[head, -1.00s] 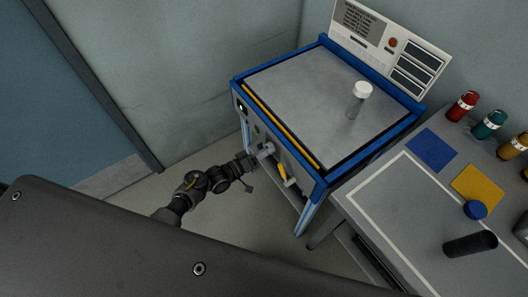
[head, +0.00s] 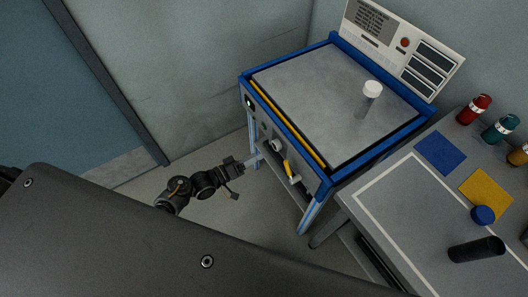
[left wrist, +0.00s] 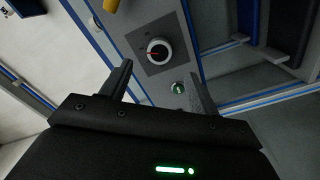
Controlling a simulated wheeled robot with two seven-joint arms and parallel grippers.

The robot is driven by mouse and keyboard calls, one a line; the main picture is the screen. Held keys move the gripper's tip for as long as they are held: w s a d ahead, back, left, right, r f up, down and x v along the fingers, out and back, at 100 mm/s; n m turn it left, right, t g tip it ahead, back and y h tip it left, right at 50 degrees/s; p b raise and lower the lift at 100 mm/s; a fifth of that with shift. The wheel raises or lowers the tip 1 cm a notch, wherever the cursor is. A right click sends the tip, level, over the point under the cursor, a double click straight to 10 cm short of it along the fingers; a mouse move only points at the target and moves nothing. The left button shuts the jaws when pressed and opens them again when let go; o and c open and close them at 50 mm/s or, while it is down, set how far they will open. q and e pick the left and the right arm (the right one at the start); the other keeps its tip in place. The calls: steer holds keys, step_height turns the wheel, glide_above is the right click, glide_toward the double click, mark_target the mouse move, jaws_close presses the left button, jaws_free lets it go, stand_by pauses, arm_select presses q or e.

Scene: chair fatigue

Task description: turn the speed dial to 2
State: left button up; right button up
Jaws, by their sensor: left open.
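The speed dial (left wrist: 158,50) shows in the left wrist view as a round dark knob with a pale rim and a red pointer line, on a dark square plate. Its numbers are too small to read. In the head view a grey knob (head: 277,146), likely this dial, sits on the machine's front panel. My left gripper (head: 254,161) is open and empty in front of the panel. In the left wrist view, its fingers (left wrist: 160,87) are apart, with the dial beyond them and not between them. My right gripper is not in view.
A yellow handle (head: 288,168) is on the panel. A clear white-capped container (head: 370,100) stands on the machine's top. The side table (head: 400,225) holds bottles, coloured mats and a dark cylinder (head: 476,247).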

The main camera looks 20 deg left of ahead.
arm_select(q)
steer(key=v, duration=0.3)
steer(key=shift+s+a, duration=0.15)
steer(key=shift+a, duration=0.05)
stand_by(0.4)
